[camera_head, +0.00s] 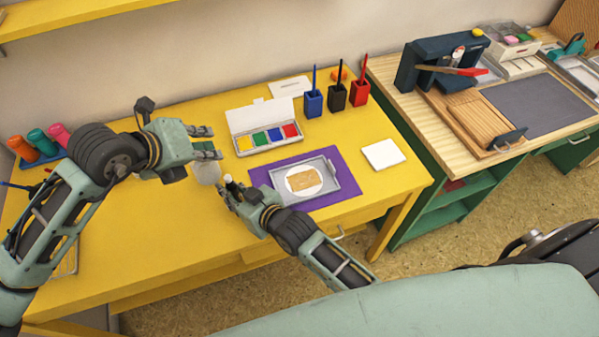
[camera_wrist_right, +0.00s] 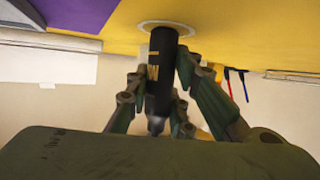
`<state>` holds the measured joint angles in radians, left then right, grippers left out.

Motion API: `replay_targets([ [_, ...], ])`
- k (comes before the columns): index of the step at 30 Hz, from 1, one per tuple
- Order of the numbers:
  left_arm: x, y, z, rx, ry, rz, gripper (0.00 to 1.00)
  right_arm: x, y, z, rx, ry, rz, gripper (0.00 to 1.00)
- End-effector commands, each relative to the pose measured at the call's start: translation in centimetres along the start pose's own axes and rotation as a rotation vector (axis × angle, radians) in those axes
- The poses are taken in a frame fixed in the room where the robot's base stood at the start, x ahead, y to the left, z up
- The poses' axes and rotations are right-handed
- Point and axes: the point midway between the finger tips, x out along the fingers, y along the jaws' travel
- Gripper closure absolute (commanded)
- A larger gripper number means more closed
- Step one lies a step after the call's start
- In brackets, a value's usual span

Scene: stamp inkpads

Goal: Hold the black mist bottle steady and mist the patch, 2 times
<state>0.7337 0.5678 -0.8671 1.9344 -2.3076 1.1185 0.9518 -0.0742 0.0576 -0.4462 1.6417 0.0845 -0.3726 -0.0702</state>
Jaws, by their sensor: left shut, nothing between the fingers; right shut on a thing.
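The black mist bottle (camera_wrist_right: 160,75) is between the fingers of my right gripper (camera_wrist_right: 163,82), which is shut on it. My left gripper (camera_head: 211,143) is shut and empty, above the table left of the paint box and higher in the picture than the bottle.
The tray sits on a purple mat (camera_head: 264,177). An open paint box (camera_head: 262,123) stands behind. Blue (camera_head: 313,103), black (camera_head: 337,97) and red (camera_head: 360,93) pen cups stand at the back. A white tile (camera_head: 383,154) lies right. The yellow table's (camera_head: 150,235) front left is mostly clear.

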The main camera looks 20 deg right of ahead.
Motion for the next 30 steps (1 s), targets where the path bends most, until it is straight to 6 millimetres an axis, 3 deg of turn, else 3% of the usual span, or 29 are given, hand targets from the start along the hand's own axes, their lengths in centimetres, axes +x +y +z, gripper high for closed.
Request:
replay_targets([
  [2,0.0,0.0,0.0,0.0,0.0,0.0,1.0,0.0,0.0,0.1,0.0,-0.001,0.0,1.0],
  [3,0.0,0.0,0.0,0.0,0.0,0.0,1.0,0.0,0.0,0.1,0.0,-0.001,0.0,0.77],
  [10,0.0,0.0,0.0,0.0,0.0,0.0,1.0,0.0,0.0,0.0,0.0,-0.001,0.0,0.57],
  [22,0.0,0.0,0.0,0.0,0.0,0.0,1.0,-0.5,0.0,0.0,0.0,0.0,0.0,0.57],
  [30,0.0,0.0,0.0,0.0,0.0,0.0,1.0,-4.8,0.0,0.2,0.0,-0.002,0.0,0.57],
])
